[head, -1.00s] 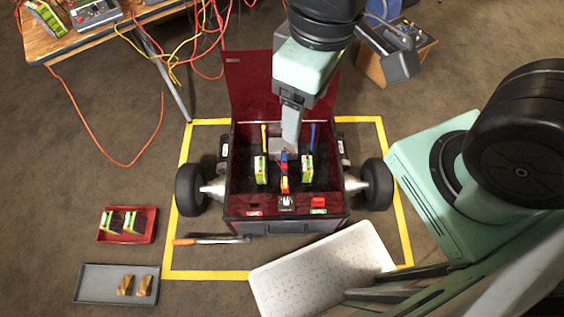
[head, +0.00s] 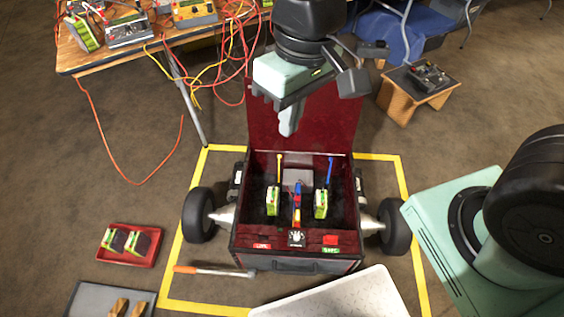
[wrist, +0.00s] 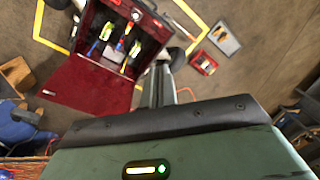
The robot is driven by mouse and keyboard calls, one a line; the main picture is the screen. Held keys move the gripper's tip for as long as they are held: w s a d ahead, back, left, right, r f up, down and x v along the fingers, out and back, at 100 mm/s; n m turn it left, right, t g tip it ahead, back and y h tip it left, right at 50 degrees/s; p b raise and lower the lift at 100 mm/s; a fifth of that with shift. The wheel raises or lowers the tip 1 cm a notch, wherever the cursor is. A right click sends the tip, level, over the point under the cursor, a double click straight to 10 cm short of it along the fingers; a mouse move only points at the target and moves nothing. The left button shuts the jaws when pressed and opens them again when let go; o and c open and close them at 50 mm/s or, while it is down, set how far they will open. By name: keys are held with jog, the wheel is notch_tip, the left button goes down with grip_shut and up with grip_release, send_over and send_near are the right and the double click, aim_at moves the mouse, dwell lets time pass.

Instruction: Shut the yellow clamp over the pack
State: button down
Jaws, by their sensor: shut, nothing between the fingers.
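The yellow clamp (head: 279,166) stands upright at the back of the left green pack (head: 273,201), inside the open dark red box of the wheeled cart. A blue clamp (head: 330,170) stands upright behind the right green pack (head: 320,204). My gripper (head: 287,130) is shut and empty, seen in front of the raised lid, above and apart from the yellow clamp. The wrist view shows the gripper's fingers (wrist: 160,85) and the open box beyond, small; the yellow clamp (wrist: 92,49) is hard to make out there.
The open lid (head: 303,112) stands up at the box's back. A red, blue and yellow piece (head: 297,200) stands between the packs. A white tray (head: 335,298), a red tray (head: 128,258) with packs and an orange-handled bar (head: 214,270) lie on the floor. A cluttered table (head: 120,60) is behind.

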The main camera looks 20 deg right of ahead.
jog(key=w+a+f+m+b, duration=0.25)
jog(key=w+f+b, duration=0.45)
jog(key=w+f, duration=0.5)
jog(key=m+t+h+b, duration=0.2)
jog(key=m+b, duration=0.5)
jog(key=b, duration=1.3)
send_near(279, 144)
jog(key=s+r, duration=0.2)
jog(key=r, duration=0.1)
jog(key=shift+a, duration=0.15)
jog(key=f+b, duration=0.1)
jog(key=f, duration=0.2)
jog(key=w+f+b, duration=0.1)
jog(key=f, duration=0.2)
jog(key=f+b, duration=0.1)
jog(key=f, duration=0.2)
jog(key=shift+w+d+f, duration=0.2)
jog(key=shift+w+f, duration=0.1)
jog(key=shift+f, duration=0.05)
jog(key=shift+s+a+f+b, duration=0.1)
jog(key=shift+s+f+b, duration=0.05)
jog(key=shift+b, duration=0.25)
jog(key=s, duration=0.2)
jog(key=s+a+r+b, duration=0.1)
jog(key=shift+s, duration=0.2)
jog(key=shift+s+a, duration=0.1)
